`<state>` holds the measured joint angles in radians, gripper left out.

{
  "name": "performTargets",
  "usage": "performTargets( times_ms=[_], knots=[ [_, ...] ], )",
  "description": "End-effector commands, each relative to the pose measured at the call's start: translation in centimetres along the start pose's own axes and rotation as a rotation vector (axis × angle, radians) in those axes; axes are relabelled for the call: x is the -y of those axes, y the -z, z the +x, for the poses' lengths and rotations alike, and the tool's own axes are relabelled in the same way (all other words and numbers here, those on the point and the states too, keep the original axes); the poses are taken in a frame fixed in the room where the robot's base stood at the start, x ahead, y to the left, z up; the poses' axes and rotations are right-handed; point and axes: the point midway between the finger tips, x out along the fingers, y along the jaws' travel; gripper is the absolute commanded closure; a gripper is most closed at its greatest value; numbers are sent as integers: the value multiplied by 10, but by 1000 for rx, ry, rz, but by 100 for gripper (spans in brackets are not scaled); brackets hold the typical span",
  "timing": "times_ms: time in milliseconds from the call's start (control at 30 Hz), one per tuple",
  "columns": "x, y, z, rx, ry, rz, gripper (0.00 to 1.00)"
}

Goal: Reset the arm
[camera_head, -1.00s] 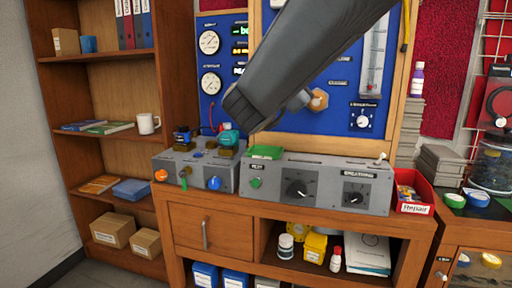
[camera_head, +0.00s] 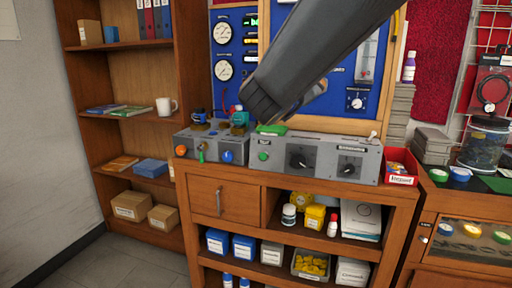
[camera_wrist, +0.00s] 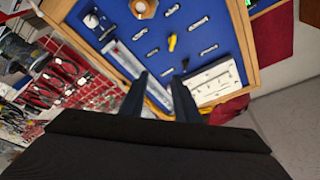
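My arm shows as a dark grey link across the upper middle of the head view, in front of the blue test panel (camera_head: 280,18). I cannot make out my gripper's fingers there. In the wrist view my gripper (camera_wrist: 160,76) has two dark fingers standing apart with nothing between them. Beyond them is the wood-framed blue panel (camera_wrist: 150,25), seen tilted, with several small labels and a yellow part on it. The fingers appear clear of the panel.
A workbench (camera_head: 240,178) carries grey control boxes (camera_head: 330,155) below my arm. A red bin (camera_head: 401,167) stands at its right end. A wooden shelf (camera_head: 120,92) is at left, a glass-fronted cabinet (camera_head: 470,246) at right. Open floor (camera_head: 150,262) shows at lower left.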

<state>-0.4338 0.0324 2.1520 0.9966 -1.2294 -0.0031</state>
Motion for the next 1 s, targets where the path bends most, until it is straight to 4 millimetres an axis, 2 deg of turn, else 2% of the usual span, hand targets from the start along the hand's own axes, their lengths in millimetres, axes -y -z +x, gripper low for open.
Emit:
performTargets(
  times_ms=[167, 367, 467, 567, 667, 700, 800, 900, 1000],
  knots=[
    [-6, -21, 2, 103, 29, -45, 71],
    [-21, -58, -2, 283, 65, -127, 71],
    [-36, -83, -11, 409, 81, -187, 71],
    [-62, -111, -29, 578, 90, -270, 71],
    [-103, -140, -61, 789, 82, -375, 71],
    [-123, -149, -77, 878, 74, -419, 71],
    [-174, -161, -121, 1095, 38, -527, 71],
    [-224, -160, -169, 1300, -14, -627, 71],
    [-271, -146, -216, 1488, -77, -718, 71]
  ],
)
